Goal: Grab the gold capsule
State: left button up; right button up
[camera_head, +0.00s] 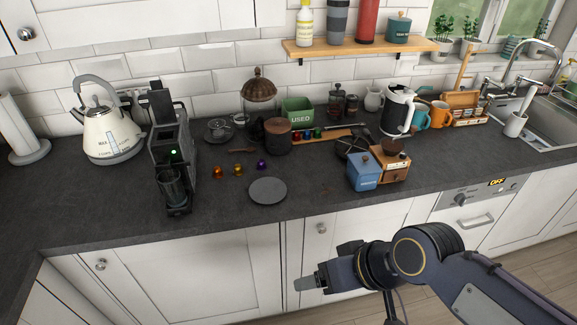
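The gold capsule (238,169) sits on the slate worktop between an orange capsule (217,172) on its left and a purple capsule (261,164) on its right. The three stand apart, with nothing covering the gold one. My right gripper (304,284) comes in from the right, in front of the cabinet doors, well away from the capsules and nearer to me. It points left, and its fingers are seen from the side, so their opening cannot be made out. My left gripper is not in view.
A black coffee machine (160,150) stands left of the capsules. A round grey disc (268,191) lies in front of the purple one. Behind are a dark canister (277,136) and a green box (298,111). A blue box (363,173) stands right. The worktop's front strip is mostly clear.

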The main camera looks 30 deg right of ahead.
aim_at(238, 171)
jog(key=z, duration=0.45)
jog(key=i+l, duration=0.3)
jog(key=i+l+u, duration=0.2)
jog(key=u, duration=0.2)
jog(key=i+l+u, duration=0.15)
jog(key=l+u, duration=0.2)
jog(key=i+l+u, duration=0.15)
jog(key=l+u, duration=0.25)
jog(key=j+u, duration=0.15)
jog(key=u, duration=0.35)
